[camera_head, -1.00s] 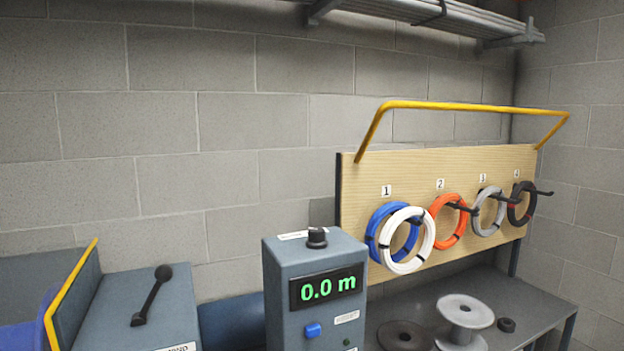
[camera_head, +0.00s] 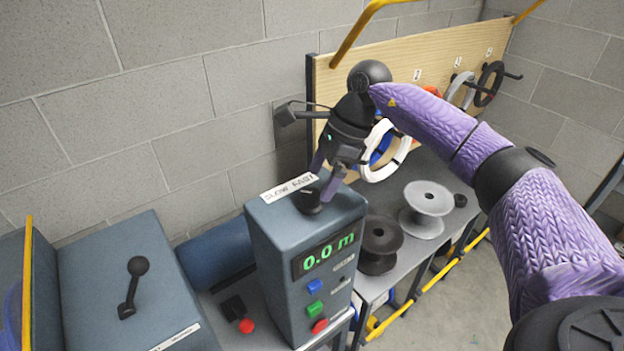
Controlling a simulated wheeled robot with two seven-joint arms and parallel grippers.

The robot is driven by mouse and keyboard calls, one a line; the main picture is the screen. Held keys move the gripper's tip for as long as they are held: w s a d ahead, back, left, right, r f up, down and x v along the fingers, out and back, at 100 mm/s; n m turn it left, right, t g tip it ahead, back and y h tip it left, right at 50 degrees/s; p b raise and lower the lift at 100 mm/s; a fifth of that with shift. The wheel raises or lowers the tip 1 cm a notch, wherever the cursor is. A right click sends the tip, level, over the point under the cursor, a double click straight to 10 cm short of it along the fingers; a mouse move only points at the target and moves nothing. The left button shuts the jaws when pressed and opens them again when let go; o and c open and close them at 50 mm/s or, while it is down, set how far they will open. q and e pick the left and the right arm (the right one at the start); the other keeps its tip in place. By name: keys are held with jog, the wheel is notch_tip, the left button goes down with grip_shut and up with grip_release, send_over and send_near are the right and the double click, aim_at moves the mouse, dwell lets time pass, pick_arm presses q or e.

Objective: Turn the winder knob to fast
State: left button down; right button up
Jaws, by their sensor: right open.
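The winder knob (camera_head: 309,202) is a small black knob on top of the grey-blue control box (camera_head: 270,260). A white label (camera_head: 289,187) behind it reads "SLOW FAST". The box's green display shows 0.0 m. My right gripper (camera_head: 322,193) points down at the knob, its open fingers around or just beside it. The fingers partly cover the knob, so I cannot tell whether they touch it or which way it points. My left gripper is not in view.
On the box front are blue, green and red buttons (camera_head: 319,326). A lever (camera_head: 132,287) stands on the unit at left. A grey spool (camera_head: 427,207) and a dark spool (camera_head: 379,245) stand on the bench at right. Cable coils (camera_head: 402,150) hang on the board behind my arm.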

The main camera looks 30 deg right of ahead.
aim_at(311, 193)
jog(key=f, duration=0.1)
jog(key=w+a+f, duration=0.1)
jog(key=shift+w+a+f, duration=0.1)
jog(key=shift+f, duration=0.3)
jog(key=shift+a+f, duration=0.1)
jog(key=shift+f, duration=0.15)
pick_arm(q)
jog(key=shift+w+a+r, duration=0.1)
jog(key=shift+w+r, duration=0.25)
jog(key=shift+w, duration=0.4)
pick_arm(e)
jog(key=shift+f, duration=0.1)
jog(key=c, duration=0.3)
grip_shut()
